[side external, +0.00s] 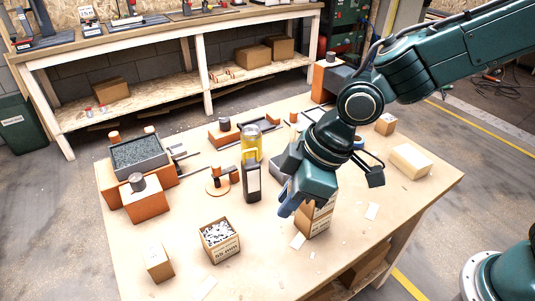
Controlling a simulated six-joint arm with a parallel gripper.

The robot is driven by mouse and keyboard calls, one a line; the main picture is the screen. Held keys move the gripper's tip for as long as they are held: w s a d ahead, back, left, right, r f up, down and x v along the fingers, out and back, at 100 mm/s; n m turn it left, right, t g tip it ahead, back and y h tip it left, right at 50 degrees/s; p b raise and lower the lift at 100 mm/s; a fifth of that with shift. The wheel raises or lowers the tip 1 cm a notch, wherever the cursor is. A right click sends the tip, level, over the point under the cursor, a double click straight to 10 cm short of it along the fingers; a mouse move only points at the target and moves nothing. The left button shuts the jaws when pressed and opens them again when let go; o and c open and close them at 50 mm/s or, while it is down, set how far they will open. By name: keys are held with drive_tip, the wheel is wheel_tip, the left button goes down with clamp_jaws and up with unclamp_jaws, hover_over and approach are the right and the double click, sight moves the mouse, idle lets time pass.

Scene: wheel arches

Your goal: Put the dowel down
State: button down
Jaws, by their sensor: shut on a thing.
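My gripper (289,204) points down over the middle of the table, beside and partly in front of a cardboard box with printed labels (318,219). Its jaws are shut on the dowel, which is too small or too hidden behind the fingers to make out. An open cardboard box marked 55 mm (226,250) stands to the left of my gripper and is full of small pale pieces. I cannot tell whether the gripper touches the labelled box.
The front middle is mostly clear, with paper slips.

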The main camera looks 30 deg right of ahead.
drive_tip(key=shift+a, duration=0.1)
drive_tip(key=w+a+r, duration=0.2)
drive_tip(key=w+a, duration=0.3)
drive_tip(key=a, duration=0.1)
drive_tip(key=w+a+r, duration=0.3)
drive_tip(key=w+a, duration=0.3)
drive_tip(key=a, duration=0.1)
wheel_tip(320, 180, up, 2)
drive_tip(key=m, duration=0.2)
hover_over(145, 251)
drive_tip(key=s, duration=0.1)
drive_tip(key=shift+d+r+h, duration=0.15)
drive_tip(key=shift+d+h, duration=0.15)
drive_tip(key=shift+d, duration=0.15)
wheel_tip(145, 251, down, 16)
drive_tip(key=shift+r, duration=0.1)
idle(0.3)
drive_tip(key=shift+f, duration=2.15)
drive_tip(key=shift+f, duration=0.1)
